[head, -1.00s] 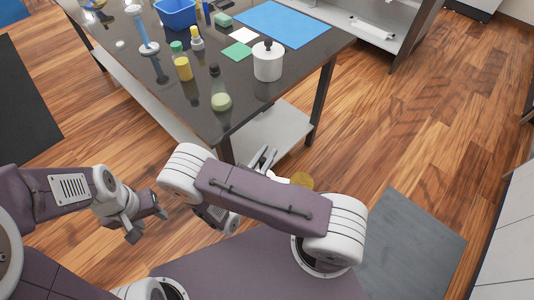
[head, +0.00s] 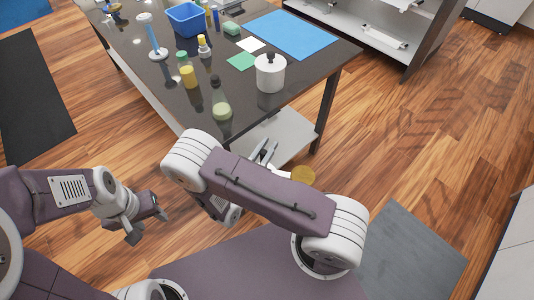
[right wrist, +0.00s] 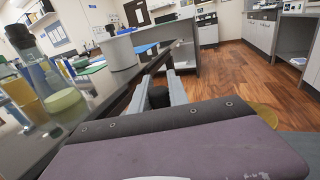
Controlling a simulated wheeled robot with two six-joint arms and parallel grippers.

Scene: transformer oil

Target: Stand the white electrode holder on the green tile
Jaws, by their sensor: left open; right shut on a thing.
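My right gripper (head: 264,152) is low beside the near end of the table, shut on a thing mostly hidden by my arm. The right wrist view shows a black top (right wrist: 158,97) between its fingers; in the head view a white part and a round brass-coloured piece (head: 303,175) show beyond the arm. I take this to be the white electrode holder, though its shape is unclear. The green tile (head: 242,62) lies flat on the dark table, with nothing on it. My left gripper (head: 145,220) is open and empty, low at the left, away from the table.
A white pot with a black knob (head: 270,75) stands close right of the green tile. A flask (head: 221,104), a yellow bottle (head: 188,75) and a small bottle (head: 204,46) stand left of it. A white tile (head: 251,44) and blue mat (head: 290,34) lie behind. The dark table (head: 185,110) has bare surface near its front.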

